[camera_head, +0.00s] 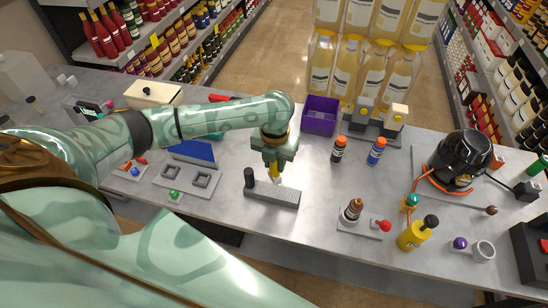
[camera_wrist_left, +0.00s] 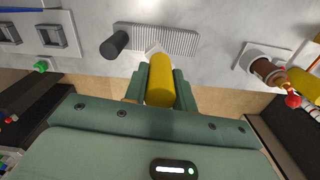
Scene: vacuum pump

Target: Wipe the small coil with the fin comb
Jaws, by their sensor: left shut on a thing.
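The small coil (camera_head: 282,194) is a grey finned bar with a black cylinder (camera_head: 249,178) at its left end. It lies on the pale counter and also shows at the top of the left wrist view (camera_wrist_left: 165,38). My left gripper (camera_head: 274,160) is shut on the yellow handle of the fin comb (camera_head: 273,172), pointing down just above the coil. In the left wrist view the yellow handle (camera_wrist_left: 160,82) sits between the fingers, and its pale head (camera_wrist_left: 153,49) overlaps the coil's edge. I cannot tell whether it touches the fins. My right gripper is out of view.
A grey plate with two square frames (camera_head: 187,180) lies left of the coil. A purple bin (camera_head: 319,115) is behind. A brown-topped part (camera_head: 352,209) and yellow bottle (camera_head: 417,234) stand front right.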

